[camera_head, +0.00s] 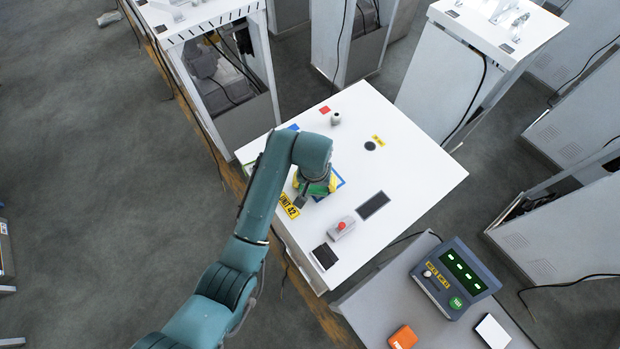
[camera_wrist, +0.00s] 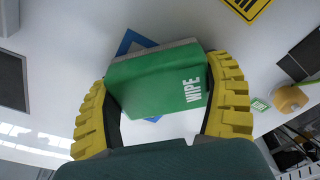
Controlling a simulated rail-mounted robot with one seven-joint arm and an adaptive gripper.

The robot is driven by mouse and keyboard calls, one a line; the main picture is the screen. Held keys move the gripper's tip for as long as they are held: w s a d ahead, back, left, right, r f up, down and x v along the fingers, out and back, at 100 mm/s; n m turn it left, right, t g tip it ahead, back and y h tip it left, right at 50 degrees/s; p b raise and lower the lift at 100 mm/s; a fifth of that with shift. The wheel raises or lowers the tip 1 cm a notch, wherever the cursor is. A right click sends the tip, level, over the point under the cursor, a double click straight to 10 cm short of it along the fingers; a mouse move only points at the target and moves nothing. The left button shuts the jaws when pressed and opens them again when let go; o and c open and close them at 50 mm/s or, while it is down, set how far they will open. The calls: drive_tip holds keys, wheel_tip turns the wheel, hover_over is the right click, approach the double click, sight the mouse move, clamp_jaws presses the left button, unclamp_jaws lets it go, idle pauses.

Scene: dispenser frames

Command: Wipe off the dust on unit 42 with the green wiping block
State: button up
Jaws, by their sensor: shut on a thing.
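The green wiping block (camera_wrist: 155,82), marked WIPE, is between the yellow fingers of my gripper (camera_wrist: 165,105) in the wrist view. The fingers are shut on its sides. In the head view my gripper (camera_head: 317,186) is over the left part of the white top of unit 42 (camera_head: 410,180), with a bit of green showing below my arm. A blue square outline (camera_head: 342,178) lies under and beside the block. The yellow UNIT 42 label (camera_head: 289,206) is just left of my gripper. I cannot make out dust, and I cannot tell whether the block touches the top.
On the top are a box with a red button (camera_head: 341,228), a dark vent (camera_head: 373,205), a small grey cylinder (camera_head: 336,118) and a red square (camera_head: 325,109). A control console (camera_head: 455,278) and an orange object (camera_head: 403,337) are at lower right. The top's right part is clear.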

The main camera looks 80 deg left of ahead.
drive_tip(key=shift+w+a+f+b, duration=0.1)
drive_tip(key=shift+w+a+b, duration=0.15)
drive_tip(key=shift+w, duration=0.35)
drive_tip(key=shift+w+a+b, duration=0.2)
drive_tip(key=shift+w+b, duration=0.05)
drive_tip(key=shift+w, duration=0.4)
drive_tip(key=shift+w+a+f+b, duration=0.1)
drive_tip(key=shift+w+a+b, duration=0.15)
drive_tip(key=shift+w, duration=0.35)
drive_tip(key=r+p, duration=0.1)
drive_tip(key=r, duration=0.1)
drive_tip(key=w+r+p, duration=0.1)
drive_tip(key=r, duration=0.1)
drive_tip(key=shift+a+r+p, duration=0.1)
drive_tip(key=shift+a+p, duration=0.05)
drive_tip(key=shift+p, duration=0.25)
drive_tip(key=shift+r, duration=2.15)
